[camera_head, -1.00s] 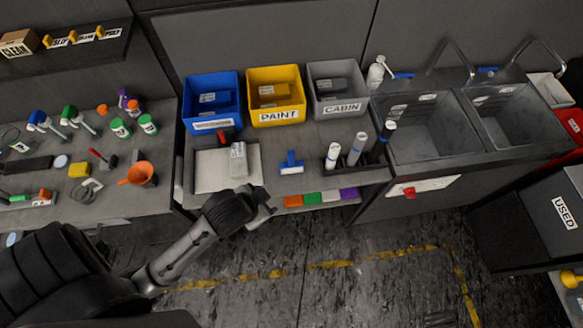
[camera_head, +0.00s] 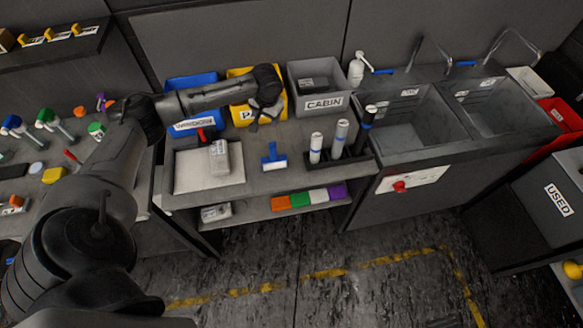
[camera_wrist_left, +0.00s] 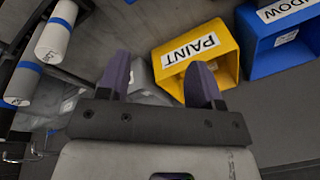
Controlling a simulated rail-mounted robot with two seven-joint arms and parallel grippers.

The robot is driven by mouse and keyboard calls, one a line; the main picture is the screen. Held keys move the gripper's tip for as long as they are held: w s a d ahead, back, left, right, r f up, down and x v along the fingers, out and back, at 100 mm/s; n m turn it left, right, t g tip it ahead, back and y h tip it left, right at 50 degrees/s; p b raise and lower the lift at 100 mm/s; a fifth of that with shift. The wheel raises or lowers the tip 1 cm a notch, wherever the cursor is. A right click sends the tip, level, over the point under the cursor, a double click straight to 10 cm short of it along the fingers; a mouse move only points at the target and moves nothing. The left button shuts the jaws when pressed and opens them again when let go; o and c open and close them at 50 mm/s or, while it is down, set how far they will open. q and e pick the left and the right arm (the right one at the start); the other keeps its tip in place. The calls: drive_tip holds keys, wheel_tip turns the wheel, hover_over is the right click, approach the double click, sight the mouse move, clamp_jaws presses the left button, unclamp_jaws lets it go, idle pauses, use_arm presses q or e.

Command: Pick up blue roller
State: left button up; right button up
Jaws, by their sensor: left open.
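A small blue T-shaped tool with a pale lower edge (camera_head: 273,157) lies on the workbench (camera_head: 255,183); it looks like the blue roller. I cannot make it out in the left wrist view. My left gripper (camera_head: 262,118) is open and empty, in front of the yellow PAINT bin and above and behind the blue tool, apart from it. In the left wrist view its two purple fingers (camera_wrist_left: 160,75) are spread, with the yellow bin ahead. My right gripper is not in view.
Blue (camera_head: 193,122), yellow PAINT (camera_head: 240,116) and grey CABIN (camera_head: 323,103) bins stand along the back. White cylinders with blue bands (camera_head: 341,135) stand in a rack right of the blue tool. Sinks (camera_head: 410,132) are further right.

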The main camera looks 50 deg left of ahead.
sight(272, 144)
use_arm(q)
drive_tip(key=f+n, duration=0.2)
drive_tip(key=f, duration=0.1)
drive_tip(key=d+f+n+h, duration=0.1)
drive_tip(key=f+n, duration=0.2)
drive_tip(key=d+f+n+h, duration=0.1)
drive_tip(key=f+n, duration=0.2)
drive_tip(key=shift+d+f, duration=0.2)
drive_tip(key=shift+f, duration=0.05)
drive_tip(key=shift+s+d+f+p, duration=0.15)
drive_tip(key=shift+f+p, duration=0.1)
drive_tip(key=shift+f, duration=1.1)
drive_tip(key=shift+s+f+p, duration=0.1)
drive_tip(key=shift+f+p, duration=0.15)
drive_tip(key=shift+f, duration=1.1)
clamp_jaws()
